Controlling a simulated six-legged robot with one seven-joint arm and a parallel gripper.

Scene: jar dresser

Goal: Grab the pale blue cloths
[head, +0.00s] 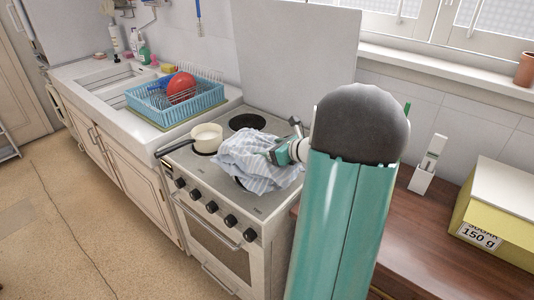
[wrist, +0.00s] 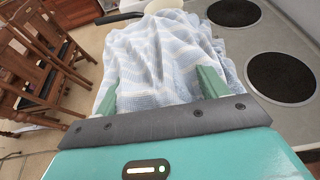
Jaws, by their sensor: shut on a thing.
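The pale blue cloths (head: 250,157) lie crumpled in a striped heap on the stove top in the head view. They also fill the middle of the wrist view (wrist: 160,65). My gripper (head: 272,154) reaches in from the right at the heap in the head view. In the wrist view my gripper (wrist: 160,90) has its two green fingers on either side of the bunched fabric and is shut on it. The fingertips are partly hidden by the cloth. I cannot tell how many cloths are in the heap.
A cream pan (head: 206,134) with a dark handle stands on the stove (head: 220,190) close to the cloths. A blue dish rack (head: 175,103) holds a red item by the sink. A wooden counter (head: 425,215) with a yellow box (head: 500,215) is at the right. Chairs (wrist: 30,50) stand at left.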

